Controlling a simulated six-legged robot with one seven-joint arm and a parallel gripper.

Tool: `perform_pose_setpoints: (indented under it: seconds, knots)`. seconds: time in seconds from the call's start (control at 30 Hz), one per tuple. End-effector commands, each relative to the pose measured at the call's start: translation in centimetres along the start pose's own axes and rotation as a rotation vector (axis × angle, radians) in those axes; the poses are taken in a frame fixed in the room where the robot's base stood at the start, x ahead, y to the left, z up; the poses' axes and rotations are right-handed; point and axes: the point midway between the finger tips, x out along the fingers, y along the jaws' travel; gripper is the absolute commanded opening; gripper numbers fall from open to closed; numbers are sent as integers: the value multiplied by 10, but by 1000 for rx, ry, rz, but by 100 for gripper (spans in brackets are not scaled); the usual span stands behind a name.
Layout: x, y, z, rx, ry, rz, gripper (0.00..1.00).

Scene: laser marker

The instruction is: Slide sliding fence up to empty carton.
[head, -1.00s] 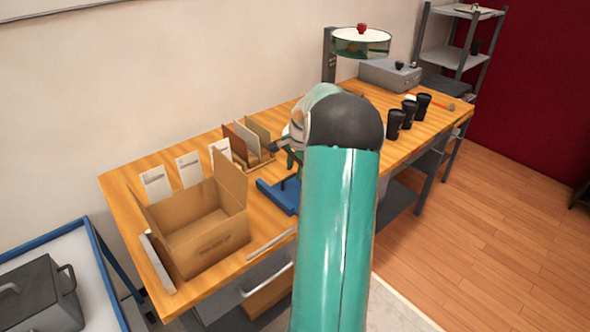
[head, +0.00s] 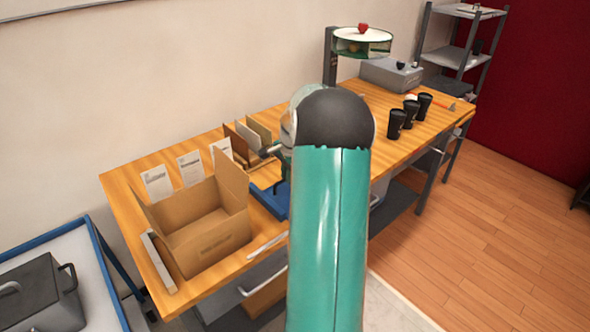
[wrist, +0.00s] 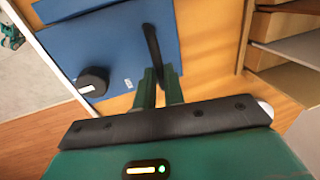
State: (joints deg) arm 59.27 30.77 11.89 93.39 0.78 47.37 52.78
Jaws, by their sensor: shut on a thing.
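The sliding fence (head: 272,202) is a flat blue piece on the table, right beside the empty carton (head: 222,247). In the wrist view the blue fence (wrist: 112,42) fills the upper middle, with a black upright handle and a round black knob. My gripper (wrist: 159,80) is shut on the black handle. In the head view my gripper (head: 282,186) is above the fence, partly hidden by my arm. The carton is brown, open-topped and empty, with its flaps up. Whether fence and carton touch cannot be told.
A brown rack with upright boards (head: 245,143) stands behind the fence. White cards (head: 158,183) lean at the wall, and a pale bar (head: 158,262) lies left of the carton. Black cups (head: 396,124) and a grey box (head: 391,75) stand at the far right.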

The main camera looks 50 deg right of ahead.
Motion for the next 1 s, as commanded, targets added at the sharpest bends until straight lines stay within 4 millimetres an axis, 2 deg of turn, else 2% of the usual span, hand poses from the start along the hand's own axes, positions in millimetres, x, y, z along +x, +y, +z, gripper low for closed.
perform_pose_setpoints:
  seconds: [0.03, 0.2, 0.57, 0.6, 0.7, 1.0]
  knots:
    - [-1, -2, 15, -7, -1, 0, 0]
    - [-1, -1, 41, -4, -2, -2, 0]
    - [-1, -1, 45, -1, -2, -3, 0]
    - [-1, -1, 45, -1, -2, -3, 16]
    - [-1, -1, 45, -1, -2, -2, 33]
    - [-2, 0, 44, -1, 0, -2, 33]
